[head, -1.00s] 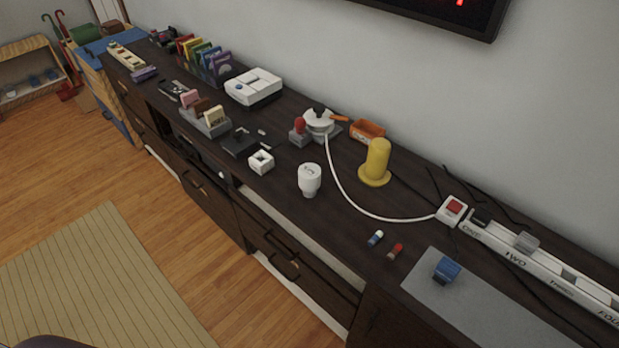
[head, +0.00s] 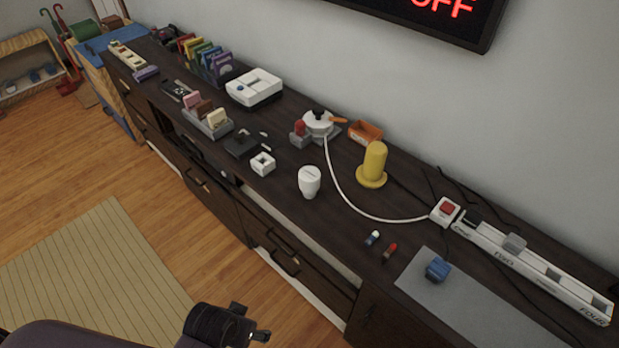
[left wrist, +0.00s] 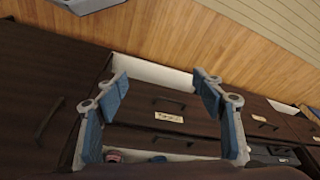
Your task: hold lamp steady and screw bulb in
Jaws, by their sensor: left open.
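A white bulb-shaped piece (head: 309,181) stands on the dark cabinet top, narrow end down, near the front edge in the head view. I cannot tell for sure that this is the lamp. My left gripper (head: 250,322) is low in front of the cabinet, well apart from both. In the left wrist view its two blue-padded fingers (left wrist: 160,85) are wide apart and empty, facing the drawer fronts. My right gripper is out of view.
A yellow cylinder (head: 373,166) and an orange tray (head: 365,132) stand near the cord. The cord reaches a red-switched box (head: 445,210) by a long white strip (head: 535,270). A grey mat (head: 440,300) holds a blue block (head: 438,269). The wall display (head: 430,12) reads OFF.

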